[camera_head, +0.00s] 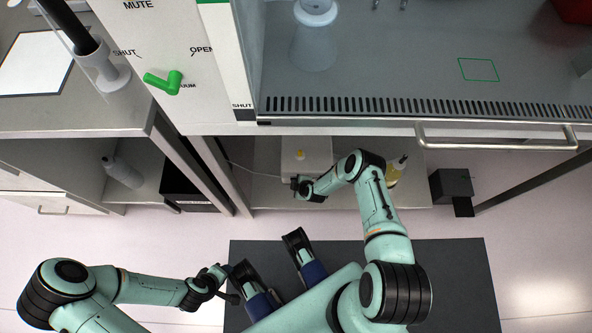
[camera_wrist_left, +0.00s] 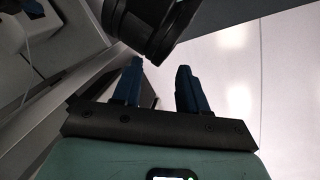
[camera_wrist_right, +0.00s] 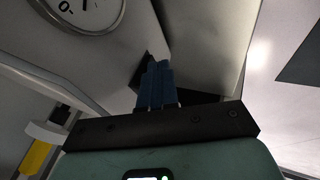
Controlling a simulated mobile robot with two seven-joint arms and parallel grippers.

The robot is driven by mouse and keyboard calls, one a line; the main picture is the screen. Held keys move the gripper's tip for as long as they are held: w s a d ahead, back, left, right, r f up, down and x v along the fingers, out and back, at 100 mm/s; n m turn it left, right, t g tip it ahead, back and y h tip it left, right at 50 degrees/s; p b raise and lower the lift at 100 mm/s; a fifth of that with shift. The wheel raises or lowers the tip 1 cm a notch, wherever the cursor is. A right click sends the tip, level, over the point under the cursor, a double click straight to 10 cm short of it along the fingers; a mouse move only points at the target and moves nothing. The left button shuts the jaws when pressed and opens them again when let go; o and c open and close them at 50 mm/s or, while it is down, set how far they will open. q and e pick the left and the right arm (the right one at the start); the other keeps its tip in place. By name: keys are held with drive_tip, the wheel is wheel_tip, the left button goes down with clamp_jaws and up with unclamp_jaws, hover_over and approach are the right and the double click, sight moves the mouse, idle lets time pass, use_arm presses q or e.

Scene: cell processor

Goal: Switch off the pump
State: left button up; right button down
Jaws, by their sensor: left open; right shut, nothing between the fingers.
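The pump, a white box (camera_head: 318,150) with a yellow part on top, stands on the low shelf under the cabinet. My right arm partly covers its front. My right gripper (camera_head: 296,185) is at the pump's front lower side. In the right wrist view its blue fingers (camera_wrist_right: 157,78) are shut and empty, close to a pale casing. A round white dial (camera_wrist_right: 84,12) marked "0" is cut off at the upper left there; its setting is unclear. My left gripper (camera_head: 230,284) is low at the left, away from the pump. Its fingers (camera_wrist_left: 156,82) are apart and empty.
The cabinet's metal handle (camera_head: 497,136) and front edge overhang the shelf. A bottle with yellow liquid (camera_head: 393,173) stands right of the pump. A black box (camera_head: 187,187) and a white bottle (camera_head: 122,172) are at left. A green valve (camera_head: 163,82) is on the cabinet panel.

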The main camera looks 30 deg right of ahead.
use_arm(q)
drive_tip(key=shift+r, duration=0.1)
use_arm(e)
drive_tip(key=shift+r, duration=0.15)
use_arm(q)
drive_tip(key=shift+r+p, duration=0.5)
drive_tip(key=shift+r, duration=0.05)
use_arm(e)
drive_tip(key=shift+r, duration=0.7)
